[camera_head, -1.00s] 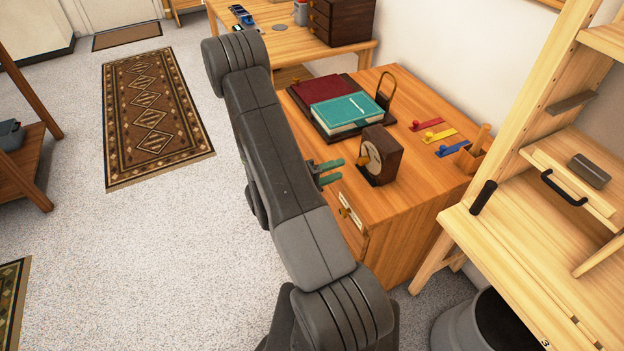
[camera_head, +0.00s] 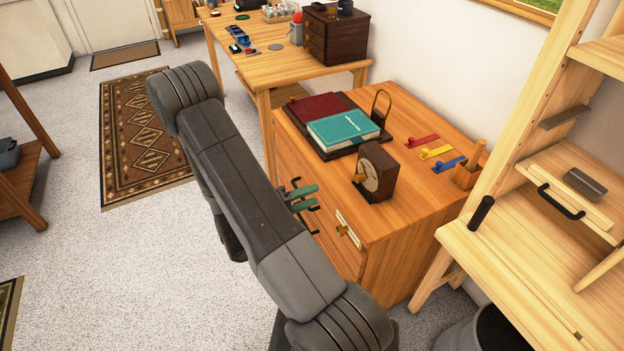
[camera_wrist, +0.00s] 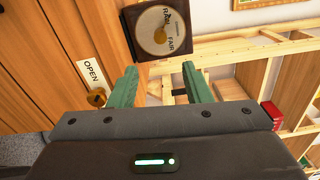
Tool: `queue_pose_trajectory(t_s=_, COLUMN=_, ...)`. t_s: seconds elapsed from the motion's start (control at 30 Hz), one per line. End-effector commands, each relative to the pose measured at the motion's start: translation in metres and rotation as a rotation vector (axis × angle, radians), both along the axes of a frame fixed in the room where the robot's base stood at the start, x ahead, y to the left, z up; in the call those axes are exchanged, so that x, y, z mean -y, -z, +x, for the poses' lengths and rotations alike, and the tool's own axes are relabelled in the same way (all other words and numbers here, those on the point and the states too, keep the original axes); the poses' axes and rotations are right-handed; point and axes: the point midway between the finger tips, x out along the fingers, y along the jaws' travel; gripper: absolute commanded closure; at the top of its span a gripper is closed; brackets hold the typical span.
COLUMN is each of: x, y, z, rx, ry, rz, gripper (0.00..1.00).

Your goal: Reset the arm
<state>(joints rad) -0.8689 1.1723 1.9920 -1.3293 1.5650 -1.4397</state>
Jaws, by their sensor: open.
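My gripper (camera_head: 303,197) has green fingers and shows past my grey arm in the head view, in front of the wooden cabinet (camera_head: 420,222). Its two fingers stand apart with nothing between them, as the wrist view (camera_wrist: 160,88) also shows. A dark wooden barometer (camera_head: 369,178) stands on the cabinet top near the front edge. Its dial reads RAIN and FAIR in the wrist view (camera_wrist: 160,30), beyond the fingers. An OPEN label (camera_wrist: 91,72) and a brass knob (camera_wrist: 96,97) are on the cabinet front, left of the fingers. My arm hides part of the cabinet front.
A teal book (camera_head: 342,130) and a red book (camera_head: 318,106) lie on the cabinet. Coloured hooks (camera_head: 437,152) lie to their right. A pale wooden shelf unit (camera_head: 540,240) stands close on the right, with a grey bin (camera_head: 490,330) below. Open carpet lies left.

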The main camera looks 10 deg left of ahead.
Motion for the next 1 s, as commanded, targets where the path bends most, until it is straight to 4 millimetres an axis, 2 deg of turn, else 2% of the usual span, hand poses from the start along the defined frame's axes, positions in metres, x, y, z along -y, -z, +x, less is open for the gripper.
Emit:
queue_pose_trajectory(t_s=0.37, x=0.009, y=0.000, z=0.006, rx=0.000, ry=0.003, rz=-0.001, gripper=0.56)
queue_pose_trajectory(t_s=1.0, x=0.075, y=-0.001, z=0.053, rx=-0.001, ry=0.005, rz=-0.001, gripper=0.56)
